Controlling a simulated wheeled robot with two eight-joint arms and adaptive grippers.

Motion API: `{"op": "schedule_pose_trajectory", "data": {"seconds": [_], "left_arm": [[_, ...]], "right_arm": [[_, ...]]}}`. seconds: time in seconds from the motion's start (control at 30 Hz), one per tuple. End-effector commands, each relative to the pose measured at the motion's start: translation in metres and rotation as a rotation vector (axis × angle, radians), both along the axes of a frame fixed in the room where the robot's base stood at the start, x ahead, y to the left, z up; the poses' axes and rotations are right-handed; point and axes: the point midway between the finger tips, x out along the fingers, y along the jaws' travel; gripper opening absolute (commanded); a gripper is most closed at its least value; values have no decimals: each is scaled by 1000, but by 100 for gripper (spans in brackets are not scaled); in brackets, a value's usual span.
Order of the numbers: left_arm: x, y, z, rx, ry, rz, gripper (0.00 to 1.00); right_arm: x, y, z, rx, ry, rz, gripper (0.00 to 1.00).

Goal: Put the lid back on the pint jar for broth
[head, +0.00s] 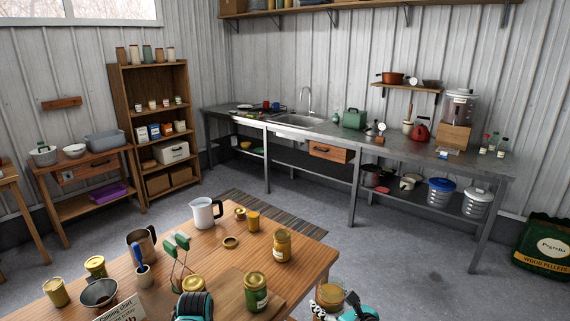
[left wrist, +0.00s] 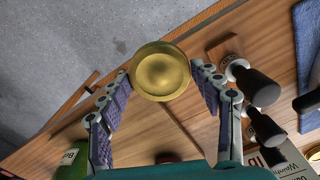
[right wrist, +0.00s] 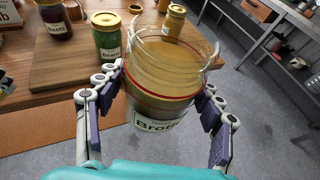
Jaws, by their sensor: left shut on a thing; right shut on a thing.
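The pint jar (right wrist: 162,85) is clear glass with tan broth inside and a label reading "Broth". Its top is uncovered in the right wrist view. My right gripper (right wrist: 162,100) is shut around its sides and holds it just off the table's edge. The jar also shows in the head view (head: 329,293). A round gold lid (left wrist: 160,72) is between the fingers of my left gripper (left wrist: 163,82), which is shut on it. In the head view the lid (head: 193,284) is above the near table, left of the jar and apart from it.
The wooden table (head: 300,246) carries a green jar (head: 256,292), a gold-lidded jar (head: 282,246), a loose gold ring (head: 231,242), wire tongs (head: 178,258), a white pitcher (head: 206,213) and a metal bowl (head: 99,292). A cutting board (right wrist: 65,75) lies left of the broth jar. Open floor lies beyond.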

Motion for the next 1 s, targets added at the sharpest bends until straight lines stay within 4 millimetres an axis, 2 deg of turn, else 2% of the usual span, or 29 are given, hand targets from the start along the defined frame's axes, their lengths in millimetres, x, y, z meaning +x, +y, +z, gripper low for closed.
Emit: {"op": "schedule_pose_trajectory", "data": {"seconds": [0.03, 0.1, 0.33, 0.5, 1.0], "left_arm": [[3, -4, -3, 0, 0, -100, 49], [5, -8, -6, 0, 0, -234, 49], [9, -16, -13, 0, 0, -502, 49], [10, -18, -14, 0, 0, -549, 49], [10, -17, -14, 0, 0, -546, 49]], "right_arm": [[-7, -13, 2, 2, 0, -31, 11], [-15, -27, 3, 2, -1, -63, 11], [-31, -52, 4, 1, -2, -125, 11], [-33, -56, 4, 1, -2, -135, 11], [-33, -54, 3, 1, -1, -126, 11]]}}
